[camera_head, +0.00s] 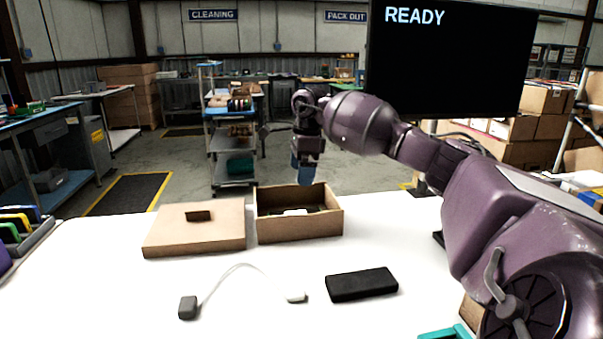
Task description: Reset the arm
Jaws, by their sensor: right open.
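My right arm (430,152) is purple and comes in from the right, reaching out over the table. Its right gripper (304,176) has blue fingertips pointing down, above the back part of an open brown carton (296,228). The jaws are open. The carton holds something white and something dark, partly hidden by its front wall. My left gripper is not in view.
A brown carton lid (195,232) lies left of the carton on the white table (130,290). In front lie a white cable with a grey plug (188,307) and a black block (361,284). A black screen reading READY (450,60) stands behind my arm.

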